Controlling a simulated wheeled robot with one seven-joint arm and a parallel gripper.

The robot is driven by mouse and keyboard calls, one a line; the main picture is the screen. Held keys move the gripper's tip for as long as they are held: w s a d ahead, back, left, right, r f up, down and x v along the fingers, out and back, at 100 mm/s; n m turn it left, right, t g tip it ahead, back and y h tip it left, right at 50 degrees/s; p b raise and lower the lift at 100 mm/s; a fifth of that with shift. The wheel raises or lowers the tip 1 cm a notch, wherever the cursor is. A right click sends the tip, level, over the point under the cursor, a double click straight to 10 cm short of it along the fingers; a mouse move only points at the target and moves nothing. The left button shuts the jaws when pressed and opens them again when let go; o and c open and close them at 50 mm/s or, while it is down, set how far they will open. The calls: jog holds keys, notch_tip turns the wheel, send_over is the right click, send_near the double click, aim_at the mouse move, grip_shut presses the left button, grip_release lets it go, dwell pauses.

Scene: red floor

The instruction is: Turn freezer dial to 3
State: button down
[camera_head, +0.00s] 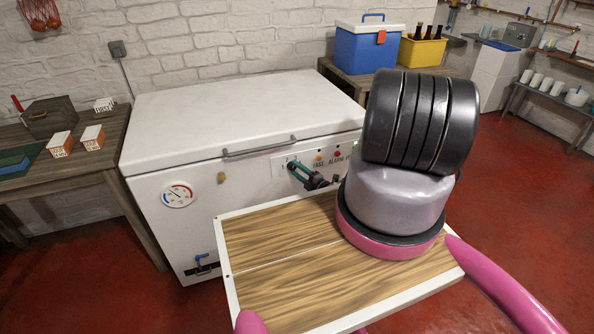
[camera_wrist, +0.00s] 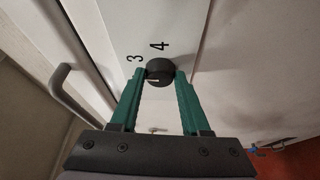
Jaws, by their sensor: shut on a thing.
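The white chest freezer (camera_head: 245,115) stands against the brick wall with its lid down. Its dial is a small round black knob (camera_wrist: 159,71) on the front panel, seen in the wrist view. The printed numbers 3 (camera_wrist: 134,58) and 4 (camera_wrist: 158,47) show beside and above the knob. My gripper (camera_wrist: 162,76) has its green fingers on both sides of the knob, shut on it. In the head view my gripper (camera_head: 294,165) reaches the panel and hides the knob. I cannot tell clearly which number the knob points to.
A lid handle (camera_head: 260,147) sticks out above the panel. Left is a wooden table with cartons (camera_head: 60,145). A blue cooler (camera_head: 368,45) stands behind right. Red floor is open at right.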

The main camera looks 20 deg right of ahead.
jog(key=shift+f+m+t, duration=0.15)
jog(key=shift+m+t, duration=0.3)
jog(key=shift+m, duration=0.75)
jog(key=shift+f+m+t, duration=0.1)
jog(key=shift+m+t, duration=0.35)
jog(key=shift+m, duration=0.75)
jog(key=shift+s, duration=0.1)
jog(key=shift+c, duration=1.9)
grip_release()
jog(key=v, duration=1)
jog(key=shift+s+f, duration=0.2)
jog(key=shift+s, duration=0.1)
jog(key=shift+d, duration=0.15)
